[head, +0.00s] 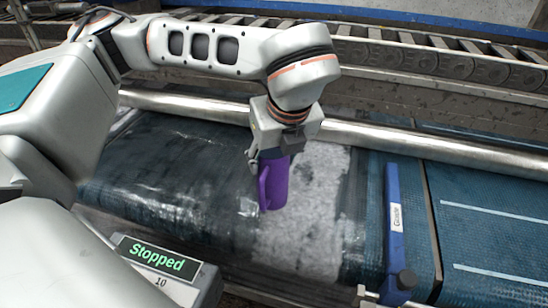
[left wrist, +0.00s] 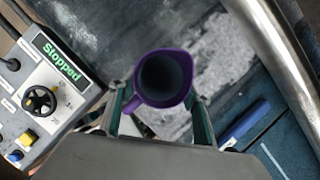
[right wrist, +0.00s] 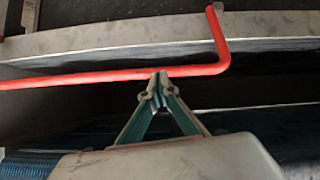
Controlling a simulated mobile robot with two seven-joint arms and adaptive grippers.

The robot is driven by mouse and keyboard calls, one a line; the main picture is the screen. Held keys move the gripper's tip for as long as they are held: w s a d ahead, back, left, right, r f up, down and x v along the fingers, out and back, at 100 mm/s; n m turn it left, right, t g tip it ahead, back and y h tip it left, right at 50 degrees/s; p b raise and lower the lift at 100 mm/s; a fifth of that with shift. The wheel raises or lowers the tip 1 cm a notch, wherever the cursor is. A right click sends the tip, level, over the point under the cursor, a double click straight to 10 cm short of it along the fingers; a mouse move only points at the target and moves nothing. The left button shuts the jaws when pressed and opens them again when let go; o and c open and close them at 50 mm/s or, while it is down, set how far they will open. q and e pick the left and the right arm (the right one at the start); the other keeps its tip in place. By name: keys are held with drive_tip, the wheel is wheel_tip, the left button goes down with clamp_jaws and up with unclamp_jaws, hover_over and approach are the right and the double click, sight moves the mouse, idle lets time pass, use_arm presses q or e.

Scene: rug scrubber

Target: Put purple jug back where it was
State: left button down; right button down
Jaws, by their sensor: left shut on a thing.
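The purple jug (head: 274,185) is upright over the wet, foamy grey-white patch of the rug on the belt. My left gripper (head: 270,156) is shut on it from above. In the left wrist view the jug (left wrist: 163,78) stands between the two fingers of my left gripper (left wrist: 161,102), its open mouth facing the camera; the inside looks dark. I cannot tell whether its base touches the rug. My right gripper (right wrist: 158,88) shows only in the right wrist view. Its fingertips meet, with nothing visible between them, close to a red bar.
A control box reading "Stopped" (head: 160,258) stands at the front left. A blue bar labelled "Guide" (head: 394,225) crosses the belt right of the jug. A metal roller (head: 390,140) runs behind it. The red bar (right wrist: 100,78) bends upward beside my right fingertips.

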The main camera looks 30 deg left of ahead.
use_arm(q)
drive_tip(key=shift+f, duration=0.2)
drive_tip(key=c, duration=1)
unclamp_jaws()
drive_tip(key=shift+c, duration=0.2)
drive_tip(key=shift+r, duration=0.1)
